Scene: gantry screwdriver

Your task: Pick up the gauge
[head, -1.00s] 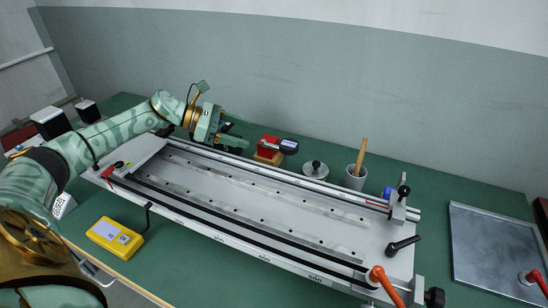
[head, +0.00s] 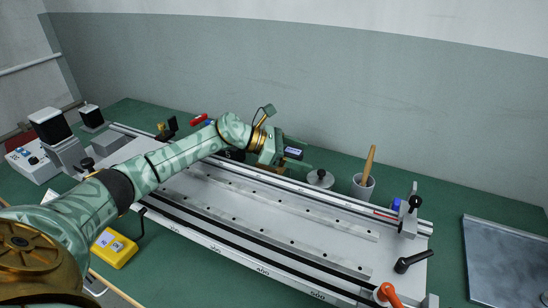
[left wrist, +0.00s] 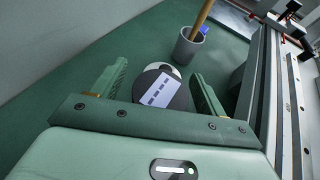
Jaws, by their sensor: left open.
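The gauge (head: 293,153) has a dark body with a pale rectangular display. In the left wrist view the gauge (left wrist: 158,92) shows as a dark round face between the two open fingers of my left gripper (left wrist: 160,74). I cannot tell whether either finger touches it. The gauge's stand is mostly hidden. My right gripper is not in view.
The long metal fixture (head: 290,225) lies in front. A yellow box (head: 114,248) is at front left, a metal plate (head: 505,260) at right.

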